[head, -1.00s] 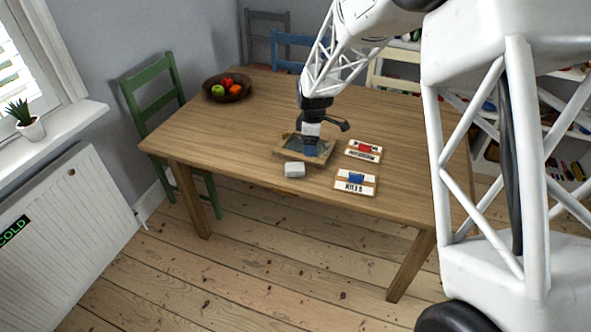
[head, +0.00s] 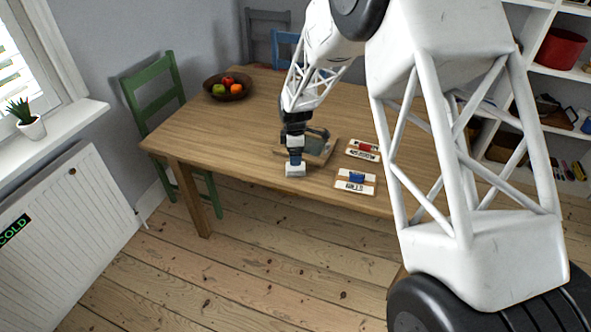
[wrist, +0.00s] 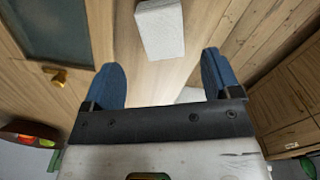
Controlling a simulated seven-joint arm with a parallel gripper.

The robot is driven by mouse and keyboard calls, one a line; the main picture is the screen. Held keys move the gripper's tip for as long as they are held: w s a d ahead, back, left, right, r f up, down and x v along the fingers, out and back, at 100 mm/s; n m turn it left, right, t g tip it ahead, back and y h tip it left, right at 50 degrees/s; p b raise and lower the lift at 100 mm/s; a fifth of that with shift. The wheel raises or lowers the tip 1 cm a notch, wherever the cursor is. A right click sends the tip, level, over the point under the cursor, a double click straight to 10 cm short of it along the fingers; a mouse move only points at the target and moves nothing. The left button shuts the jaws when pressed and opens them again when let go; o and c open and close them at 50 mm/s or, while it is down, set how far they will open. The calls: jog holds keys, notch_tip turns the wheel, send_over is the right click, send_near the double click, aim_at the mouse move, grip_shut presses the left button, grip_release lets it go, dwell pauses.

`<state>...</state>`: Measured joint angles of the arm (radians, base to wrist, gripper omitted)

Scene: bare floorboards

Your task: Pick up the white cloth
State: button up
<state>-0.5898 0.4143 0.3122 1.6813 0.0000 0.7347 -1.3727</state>
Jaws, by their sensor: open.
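The white cloth (head: 295,174) is a small, pale, block-like folded piece on the wooden table near its front edge. In the wrist view the cloth (wrist: 160,28) lies just beyond the fingertips, roughly centred between them. My gripper (head: 294,158) is over the cloth in the head view and hides part of it. In the wrist view my gripper (wrist: 160,62) has its two blue fingers wide apart, with nothing held between them. Whether the fingers touch the cloth cannot be told.
A wooden frame with a dark panel (head: 317,146) lies just behind the cloth. To the right are white cards, one with a red item (head: 364,148) and one with a blue item (head: 356,178). A fruit bowl (head: 228,93) stands at the far left. The table's left part is clear.

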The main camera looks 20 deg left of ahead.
aim_at(295, 169)
jog(key=shift+f, duration=0.7)
jog(key=shift+f, duration=0.1)
jog(key=shift+s+d+f, duration=0.1)
jog(key=shift+f, duration=2.4)
jog(key=shift+c, duration=0.3)
jog(key=c, duration=1)
jog(key=shift+r, duration=0.1)
